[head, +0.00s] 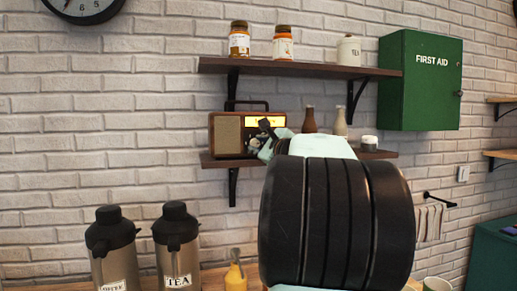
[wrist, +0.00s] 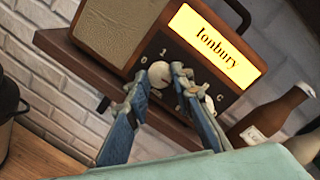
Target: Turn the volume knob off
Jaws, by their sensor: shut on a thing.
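The brown radio (head: 228,135) stands on the lower wall shelf, and it also shows in the wrist view (wrist: 120,28) with a lit yellow display. The pale round volume knob (wrist: 159,74), with the marks 0 and 1 near it, is on the front panel below the display. My gripper (wrist: 160,79) has one finger on each side of this knob and is shut on it. A second pale knob, by a mark C, is partly hidden behind the right finger. In the head view my gripper (head: 265,142) is at the radio's right front, and the knobs are hidden there.
The lower shelf (head: 214,160) also holds a brown bottle (head: 309,120), a pale bottle (head: 340,122) and a small jar (head: 369,144), right of the radio. Jars stand on the upper shelf (head: 330,70). Two flasks (head: 176,240) stand below. My arm blocks the centre right.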

